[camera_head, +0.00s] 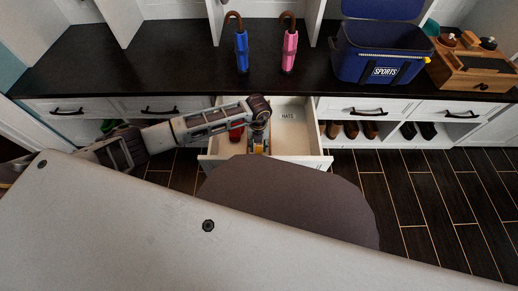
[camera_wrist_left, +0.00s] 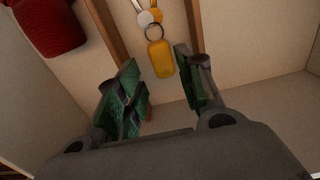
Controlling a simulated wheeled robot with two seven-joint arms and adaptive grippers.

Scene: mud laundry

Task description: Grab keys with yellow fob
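The keys (camera_wrist_left: 150,16) with the yellow fob (camera_wrist_left: 160,58) lie on the pale bottom of the open drawer, between two wooden dividers, in the left wrist view. The fob hangs on a dark ring below the key heads. My left gripper (camera_wrist_left: 160,85) is open and empty, with its green-padded fingers on either side of the fob's lower end and apart from it. In the head view my left gripper (camera_head: 258,140) reaches down into the drawer (camera_head: 300,148), and the keys are mostly hidden there. My right gripper is not in view.
A red item (camera_wrist_left: 48,25) lies in the drawer's left compartment, beside the divider (camera_wrist_left: 107,30). The black counter (camera_head: 190,45) above holds a blue umbrella (camera_head: 241,50), a pink umbrella (camera_head: 290,50) and a blue SPORTS bag (camera_head: 380,50).

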